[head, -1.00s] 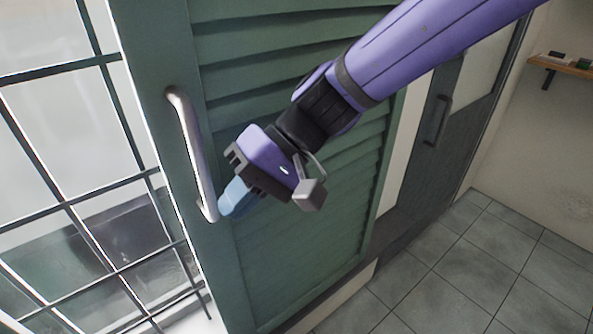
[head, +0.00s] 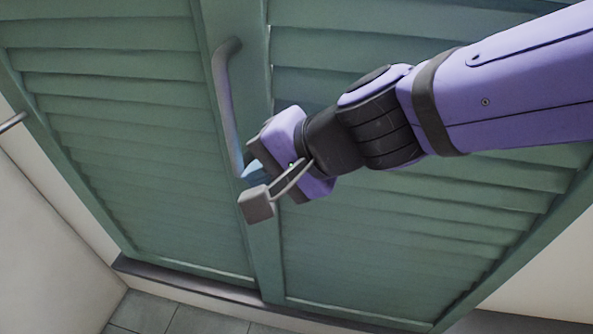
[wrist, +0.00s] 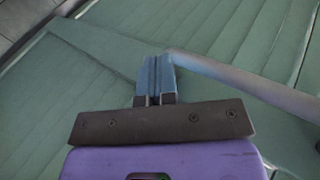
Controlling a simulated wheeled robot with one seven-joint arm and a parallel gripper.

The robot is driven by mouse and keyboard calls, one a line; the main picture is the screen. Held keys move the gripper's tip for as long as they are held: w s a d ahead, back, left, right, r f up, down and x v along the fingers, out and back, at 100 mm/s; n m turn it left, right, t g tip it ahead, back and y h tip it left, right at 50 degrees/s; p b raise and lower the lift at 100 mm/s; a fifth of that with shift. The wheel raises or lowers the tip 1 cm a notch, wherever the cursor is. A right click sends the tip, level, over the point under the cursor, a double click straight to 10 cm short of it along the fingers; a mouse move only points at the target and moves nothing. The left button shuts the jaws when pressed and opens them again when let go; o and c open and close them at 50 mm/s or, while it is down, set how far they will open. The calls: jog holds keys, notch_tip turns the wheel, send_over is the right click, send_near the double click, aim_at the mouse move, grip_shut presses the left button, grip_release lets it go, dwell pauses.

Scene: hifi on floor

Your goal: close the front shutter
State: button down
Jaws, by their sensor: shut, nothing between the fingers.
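The green louvred shutter (head: 380,230) fills the head view, with a second louvred panel (head: 120,110) to its left. The two look nearly in line where they meet; any small gap is hidden or too fine to tell. A grey bar handle (head: 224,95) stands near the meeting edges. My gripper (head: 252,172) is shut and empty beside the handle's lower end. In the wrist view its blue fingers (wrist: 155,75) are together, with the handle (wrist: 240,85) just to their right. Whether they touch the handle or the panel I cannot tell.
A dark sill (head: 190,285) runs below the panels, with grey floor tiles (head: 145,312) under it. A pale wall (head: 50,230) stands at the left, and another pale surface (head: 545,275) at the lower right.

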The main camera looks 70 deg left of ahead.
jog(key=shift+s, duration=0.3)
jog(key=shift+r, duration=0.1)
jog(key=v, duration=1.1)
jog(key=shift+w, duration=0.2)
